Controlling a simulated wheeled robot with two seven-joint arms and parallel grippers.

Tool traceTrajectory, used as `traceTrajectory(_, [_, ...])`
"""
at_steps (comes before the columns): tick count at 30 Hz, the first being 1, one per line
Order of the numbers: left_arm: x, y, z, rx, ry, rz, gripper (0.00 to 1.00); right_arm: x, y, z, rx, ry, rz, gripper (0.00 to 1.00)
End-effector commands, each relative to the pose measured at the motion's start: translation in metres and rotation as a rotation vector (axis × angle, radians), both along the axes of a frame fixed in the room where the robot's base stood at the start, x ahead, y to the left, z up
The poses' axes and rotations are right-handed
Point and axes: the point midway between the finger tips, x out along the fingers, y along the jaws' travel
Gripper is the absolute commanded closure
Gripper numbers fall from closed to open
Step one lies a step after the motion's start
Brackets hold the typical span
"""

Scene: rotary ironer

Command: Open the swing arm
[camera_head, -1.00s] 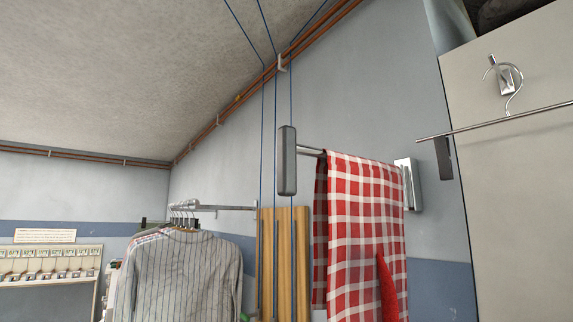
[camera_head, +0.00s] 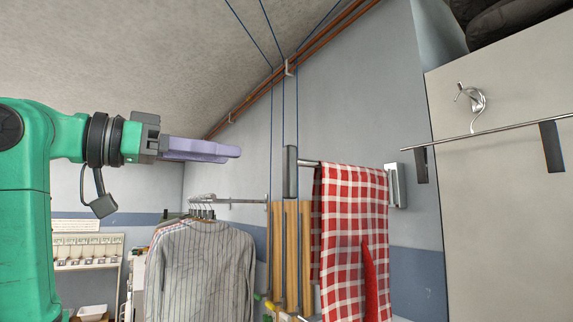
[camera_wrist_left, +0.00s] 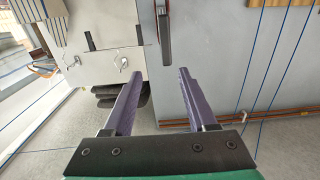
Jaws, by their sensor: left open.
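In the head view, a metal bar with a long dark grey end piece (camera_head: 290,172) sticks out from a bracket (camera_head: 396,185) on the wall; I take it to be the swing arm. A red and white checked cloth (camera_head: 345,215) hangs over the bar and hides most of it. My left gripper (camera_head: 238,152) is to the left of the end piece and a little higher in the picture, apart from it. In the left wrist view, which is upside down, the gripper (camera_wrist_left: 157,72) has its purple fingers spread and empty. A dark upright piece (camera_wrist_left: 165,40), apparently that end piece, shows beyond them.
Striped shirts (camera_head: 200,270) hang on a rail left of the wooden boards (camera_head: 292,230). A hanger bar (camera_head: 490,132) with dark clips hangs from a hook on a pale cabinet (camera_head: 500,230) at right. Blue cords (camera_head: 270,100) run down the wall.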

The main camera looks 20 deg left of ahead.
Motion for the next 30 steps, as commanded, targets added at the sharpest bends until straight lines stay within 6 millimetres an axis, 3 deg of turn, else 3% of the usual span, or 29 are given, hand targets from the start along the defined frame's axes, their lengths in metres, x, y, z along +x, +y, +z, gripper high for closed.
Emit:
traceTrajectory(15, [0.097, -0.079, 0.004, -0.002, 0.004, -0.001, 0.43, 0.004, 0.005, 0.052, 0.007, -0.008, -0.001, 0.5])
traceTrajectory(26, [0.105, -0.086, 0.0, -0.003, 0.001, 0.001, 0.43, 0.002, 0.005, 0.052, 0.006, -0.005, -0.001, 0.5])
traceTrajectory(30, [0.105, -0.086, 0.0, -0.003, 0.001, 0.001, 0.96, 0.002, 0.005, 0.052, 0.006, -0.005, -0.001, 0.5])
